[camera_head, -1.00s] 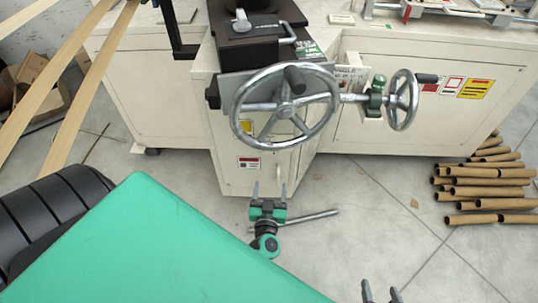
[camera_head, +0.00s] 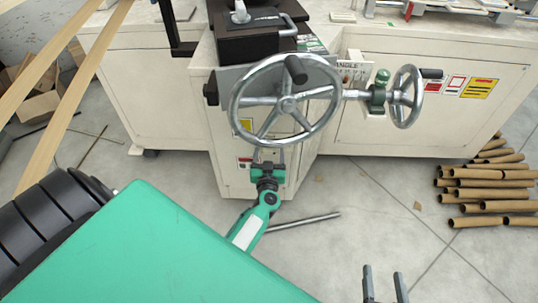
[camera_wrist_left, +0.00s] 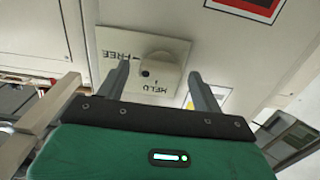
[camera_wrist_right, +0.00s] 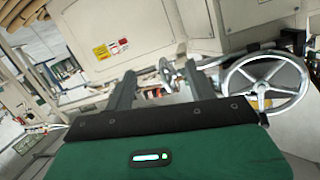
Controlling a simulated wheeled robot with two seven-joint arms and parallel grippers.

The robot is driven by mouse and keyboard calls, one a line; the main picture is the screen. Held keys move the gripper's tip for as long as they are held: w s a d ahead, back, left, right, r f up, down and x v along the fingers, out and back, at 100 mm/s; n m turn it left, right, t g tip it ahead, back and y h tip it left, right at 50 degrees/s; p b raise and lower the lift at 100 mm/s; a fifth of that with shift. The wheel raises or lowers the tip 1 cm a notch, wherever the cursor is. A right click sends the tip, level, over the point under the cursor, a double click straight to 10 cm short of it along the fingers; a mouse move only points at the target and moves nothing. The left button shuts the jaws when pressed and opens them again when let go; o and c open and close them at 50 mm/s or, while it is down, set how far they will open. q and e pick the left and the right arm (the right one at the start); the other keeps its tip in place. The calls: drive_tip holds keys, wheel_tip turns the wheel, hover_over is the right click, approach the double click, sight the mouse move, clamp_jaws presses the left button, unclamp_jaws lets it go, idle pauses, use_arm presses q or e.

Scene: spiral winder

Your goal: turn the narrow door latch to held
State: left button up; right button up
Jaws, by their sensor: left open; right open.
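The door latch is a pale round knob (camera_wrist_left: 158,72) on a white plate (camera_wrist_left: 180,50) lettered FREE and HELD, seen inverted in the left wrist view. A dark mark sits beside FREE; I cannot tell clearly which way the knob points. My left gripper (camera_head: 268,158) is open, in front of the machine's lower front panel below the big handwheel. In the left wrist view its two fingers (camera_wrist_left: 160,82) lie either side of the knob, and contact is not clear. The latch cannot be made out in the head view. My right gripper (camera_head: 384,282) is open and empty over the floor.
A large spoked handwheel (camera_head: 240,112) and a smaller one (camera_head: 394,98) jut out above the left gripper. Brown tubes (camera_head: 490,192) lie stacked on the floor at right. A metal rod (camera_head: 305,221) lies behind my left arm. Floor around my right gripper is clear.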

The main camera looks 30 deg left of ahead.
use_arm(q)
drive_tip(key=shift+w+a, duration=0.15)
drive_tip(key=shift+w, duration=0.15)
drive_tip(key=c, duration=1)
